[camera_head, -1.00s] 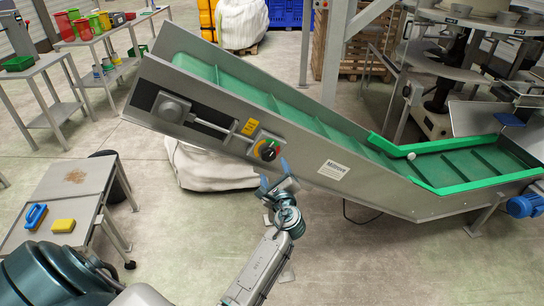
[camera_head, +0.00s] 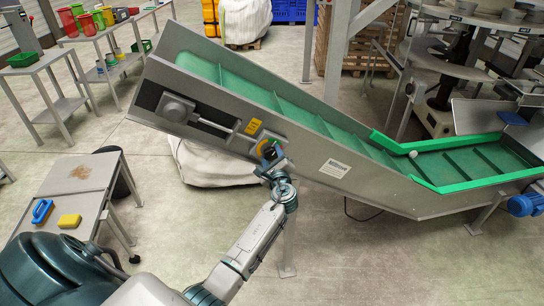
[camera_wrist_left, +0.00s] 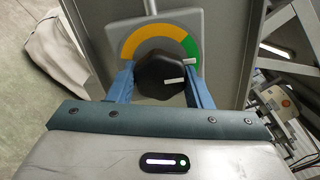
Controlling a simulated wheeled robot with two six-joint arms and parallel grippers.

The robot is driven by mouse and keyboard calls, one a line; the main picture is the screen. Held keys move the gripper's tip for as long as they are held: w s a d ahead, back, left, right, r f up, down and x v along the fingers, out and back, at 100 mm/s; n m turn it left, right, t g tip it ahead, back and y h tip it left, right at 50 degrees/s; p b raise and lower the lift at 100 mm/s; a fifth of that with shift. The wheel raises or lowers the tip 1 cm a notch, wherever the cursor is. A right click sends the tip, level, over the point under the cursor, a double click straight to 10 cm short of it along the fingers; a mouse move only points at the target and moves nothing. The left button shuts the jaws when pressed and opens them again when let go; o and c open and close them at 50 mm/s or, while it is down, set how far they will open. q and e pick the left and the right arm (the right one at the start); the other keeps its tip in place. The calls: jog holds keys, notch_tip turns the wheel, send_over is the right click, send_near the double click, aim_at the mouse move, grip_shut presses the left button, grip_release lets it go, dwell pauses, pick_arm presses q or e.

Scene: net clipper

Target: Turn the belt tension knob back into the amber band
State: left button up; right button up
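The belt tension knob (camera_wrist_left: 160,76) is black, with a white mark on its face, in the left wrist view. Its dial plate (camera_wrist_left: 206,22) carries an amber band (camera_wrist_left: 138,40) at upper left and top and a green band (camera_wrist_left: 190,46) at right. A white pointer tab (camera_wrist_left: 188,62) sits at the knob's upper right, by the green band. My left gripper (camera_head: 268,158) is at the knob in the head view. Its blue fingers (camera_wrist_left: 160,84) stand on either side of the knob; whether they press on it I cannot tell. My right gripper is not in view.
The knob is on the side wall of the inclined conveyor (camera_head: 300,150) with a green belt. A lever box (camera_head: 174,108) and a yellow label (camera_head: 253,126) are close to it. A small table (camera_head: 75,185) with a brush and a yellow sponge stands at left.

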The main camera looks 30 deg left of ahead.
pick_arm(q)
jog(key=shift+c, duration=1.2)
jog(key=shift+f+n+b, duration=0.2)
jog(key=shift+n+b, duration=0.3)
jog(key=shift+b, duration=0.3)
jog(key=n+b, duration=0.5)
jog(key=b, duration=0.2)
jog(key=shift+n, duration=0.4)
jog(key=n+b, duration=0.3)
jog(key=b, duration=0.1)
jog(key=shift+n, duration=0.3)
jog(key=shift+r+n+b, duration=0.1)
jog(key=shift+n+b, duration=0.8)
jog(key=shift+n, duration=0.1)
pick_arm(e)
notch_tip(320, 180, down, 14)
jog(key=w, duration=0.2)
pick_arm(q)
jog(key=n+b, duration=0.7)
jog(key=shift+r+n+b, duration=0.2)
jog(key=shift+n+b, duration=0.1)
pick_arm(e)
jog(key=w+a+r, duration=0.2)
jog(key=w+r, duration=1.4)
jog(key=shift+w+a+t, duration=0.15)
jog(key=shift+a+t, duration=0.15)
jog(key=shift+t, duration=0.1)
